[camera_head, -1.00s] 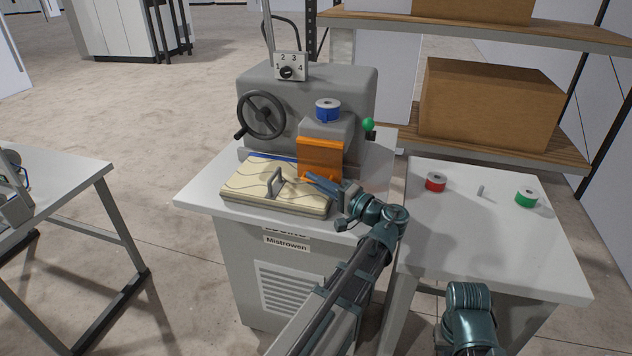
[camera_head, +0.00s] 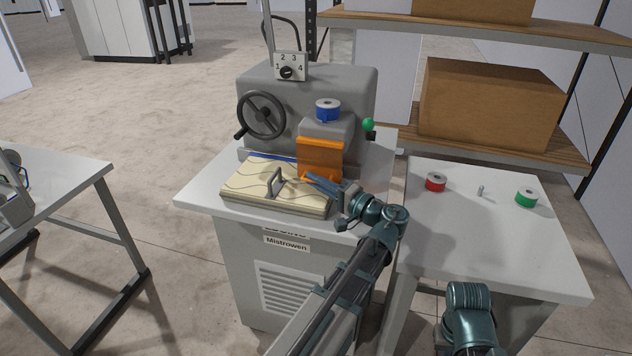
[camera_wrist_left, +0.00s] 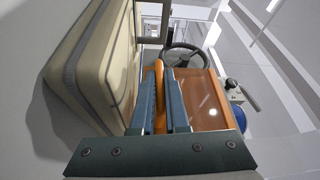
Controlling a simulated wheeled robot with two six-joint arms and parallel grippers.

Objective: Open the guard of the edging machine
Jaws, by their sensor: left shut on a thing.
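The edging machine (camera_head: 350,85) is a grey housing on a white-topped cabinet. Its guard is an orange panel (camera_head: 320,154) hanging down at the front, below the blue spool. My left gripper (camera_head: 312,179) is at the guard's lower edge. In the left wrist view, its two fingers (camera_wrist_left: 161,105) are closed around an orange bar (camera_wrist_left: 159,72) along the edge of the translucent orange guard (camera_wrist_left: 207,102). Only a link of my right arm shows at the bottom right of the head view; its gripper is out of frame.
A layered quilt block (camera_head: 245,188) with a metal handle (camera_head: 274,183) lies left of the gripper, close to it. The handwheel (camera_head: 261,115) and blue spool (camera_head: 327,110) are on the machine. A right side table (camera_head: 490,245) holds red (camera_head: 435,182) and green spools (camera_head: 526,197).

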